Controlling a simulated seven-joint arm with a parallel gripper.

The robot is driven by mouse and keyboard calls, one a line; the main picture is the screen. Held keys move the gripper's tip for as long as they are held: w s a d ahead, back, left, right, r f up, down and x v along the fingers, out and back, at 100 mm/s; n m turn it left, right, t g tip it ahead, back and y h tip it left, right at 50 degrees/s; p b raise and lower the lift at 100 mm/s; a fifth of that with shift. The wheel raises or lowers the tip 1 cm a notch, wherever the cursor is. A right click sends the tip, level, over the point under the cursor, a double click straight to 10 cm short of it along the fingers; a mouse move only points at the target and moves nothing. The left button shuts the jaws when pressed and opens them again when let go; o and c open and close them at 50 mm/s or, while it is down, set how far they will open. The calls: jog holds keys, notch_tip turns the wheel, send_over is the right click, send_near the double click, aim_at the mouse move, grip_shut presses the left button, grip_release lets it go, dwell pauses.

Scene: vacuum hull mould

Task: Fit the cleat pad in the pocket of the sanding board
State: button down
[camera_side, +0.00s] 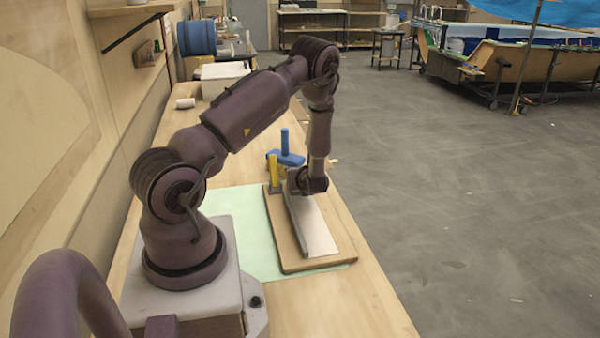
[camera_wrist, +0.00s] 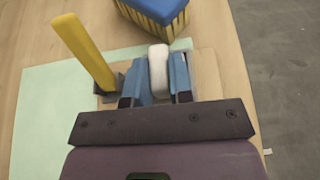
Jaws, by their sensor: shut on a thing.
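In the wrist view my gripper (camera_wrist: 159,82) has its two blue fingers closed on a white, rounded block, which I take to be the cleat pad (camera_wrist: 158,62). In the side view my gripper (camera_side: 307,183) is low over the far part of a wooden board, likely the sanding board (camera_side: 288,258); the pad cannot be made out there. The board carries a pale strip and a grey bar along its length. Part of the board also shows in the wrist view (camera_wrist: 208,72). The pocket is hidden, and I cannot tell whether the pad touches the board.
A yellow upright piece (camera_side: 273,171) stands at the board's far left corner, close to my gripper. A blue-topped object with a post (camera_side: 287,157) lies just beyond. A mint-green sheet (camera_side: 238,205) lies under the board's left. The bench front is clear.

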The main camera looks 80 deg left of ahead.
jog(key=shift+f, duration=0.15)
jog(key=c, duration=0.9)
grip_release()
jog(key=v, duration=1.3)
